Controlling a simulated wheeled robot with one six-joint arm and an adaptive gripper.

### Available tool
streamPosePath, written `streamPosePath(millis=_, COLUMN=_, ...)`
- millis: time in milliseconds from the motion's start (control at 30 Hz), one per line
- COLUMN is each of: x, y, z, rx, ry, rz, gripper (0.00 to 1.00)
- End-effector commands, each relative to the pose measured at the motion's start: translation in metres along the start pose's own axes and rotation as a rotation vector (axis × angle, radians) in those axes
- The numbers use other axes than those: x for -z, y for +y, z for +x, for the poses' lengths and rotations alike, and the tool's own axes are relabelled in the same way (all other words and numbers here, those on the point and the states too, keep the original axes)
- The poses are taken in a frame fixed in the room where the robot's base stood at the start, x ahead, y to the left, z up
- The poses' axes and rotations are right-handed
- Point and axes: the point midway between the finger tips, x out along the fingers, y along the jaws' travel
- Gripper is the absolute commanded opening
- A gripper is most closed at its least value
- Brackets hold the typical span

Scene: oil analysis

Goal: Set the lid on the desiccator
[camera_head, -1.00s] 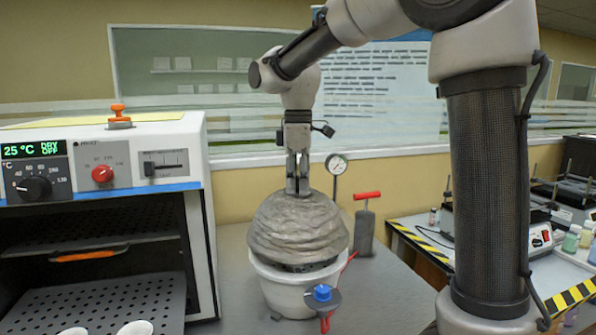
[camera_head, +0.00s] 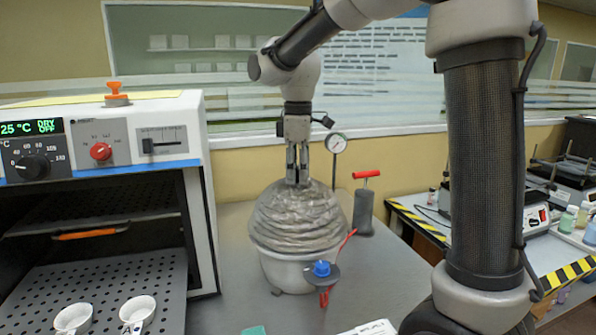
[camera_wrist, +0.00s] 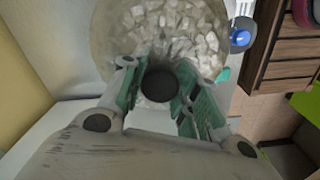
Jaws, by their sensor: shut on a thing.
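The lid (camera_head: 297,215) is a wrinkled-looking grey dome. It sits over the white desiccator bowl (camera_head: 288,272), its lower edge at the bowl's rim; I cannot tell whether it is fully seated all round. My gripper (camera_head: 297,182) points straight down from above and is shut on the lid's knob. In the wrist view the dark round knob (camera_wrist: 160,84) is between my green-padded fingers (camera_wrist: 160,92). White chunks show through the dome beyond it. A blue-capped valve (camera_head: 322,270) with red tubing is at the bowl's right front.
The oven (camera_head: 95,190) stands open on the left, with two white cups (camera_head: 138,310) on its perforated shelf. A gauge (camera_head: 335,143) and a red-handled pump (camera_head: 365,205) stand behind right.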

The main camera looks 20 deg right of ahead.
Motion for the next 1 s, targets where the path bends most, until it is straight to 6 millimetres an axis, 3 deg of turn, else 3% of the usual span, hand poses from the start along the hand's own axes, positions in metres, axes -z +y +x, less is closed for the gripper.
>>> streamPosePath(millis=500, x=0.0002, y=0.0003, z=0.0091, rx=-0.001, ry=0.001, rz=0.0, gripper=0.0)
streamPosePath(millis=533, x=0.0002, y=0.0003, z=0.0093, rx=-0.001, ry=0.001, rz=0.0, gripper=0.32)
streamPosePath(millis=667, x=0.0002, y=0.0003, z=0.0092, rx=-0.001, ry=0.001, rz=0.0, gripper=0.56)
streamPosePath(millis=1000, x=0.0001, y=0.0001, z=0.0084, rx=0.0, ry=0.0, rz=0.0, gripper=0.56)
